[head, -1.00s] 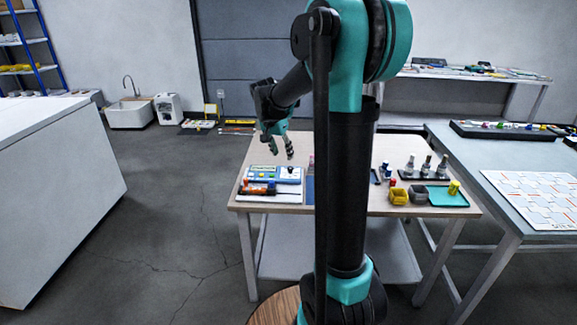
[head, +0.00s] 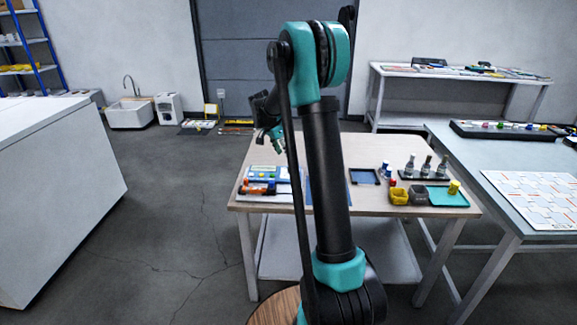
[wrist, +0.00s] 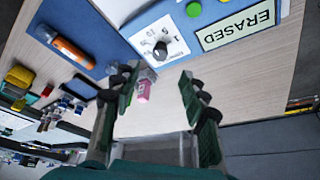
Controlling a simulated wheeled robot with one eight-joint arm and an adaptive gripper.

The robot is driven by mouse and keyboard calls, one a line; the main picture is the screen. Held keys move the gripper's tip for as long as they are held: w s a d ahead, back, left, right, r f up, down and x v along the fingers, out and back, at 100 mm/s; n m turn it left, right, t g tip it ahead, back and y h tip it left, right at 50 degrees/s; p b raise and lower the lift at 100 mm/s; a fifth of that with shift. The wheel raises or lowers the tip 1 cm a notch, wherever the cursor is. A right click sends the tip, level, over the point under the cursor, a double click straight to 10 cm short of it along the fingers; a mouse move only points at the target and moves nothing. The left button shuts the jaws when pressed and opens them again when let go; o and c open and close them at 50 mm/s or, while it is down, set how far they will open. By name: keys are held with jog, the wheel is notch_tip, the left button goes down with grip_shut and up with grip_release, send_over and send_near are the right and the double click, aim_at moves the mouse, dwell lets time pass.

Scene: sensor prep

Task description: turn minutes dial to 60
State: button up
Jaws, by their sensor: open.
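In the wrist view a black dial knob (wrist: 160,49) sits on a white, marked dial face on the blue-and-white device (wrist: 120,12). I cannot read which mark it points to. The device's printed plate (wrist: 238,24) reads ERASED. My gripper (wrist: 158,80) is open and empty, its two green-grey fingers apart. In this view the knob lies beyond the fingertips, apart from them. In the head view the device (head: 262,173) is at the left of the wooden table, and my arm hides its right part. My gripper (head: 276,138) is above and behind it, partly hidden.
A pink item (wrist: 143,91) shows between the fingers in the wrist view. An orange-and-black tool (head: 258,189) lies in front of the device. Yellow and grey bins (head: 399,196), a teal tray (head: 447,201) and several bottles (head: 426,166) stand at the table's right.

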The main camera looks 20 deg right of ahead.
aim_at(290, 167)
jog(key=x, duration=0.8)
grip_shut()
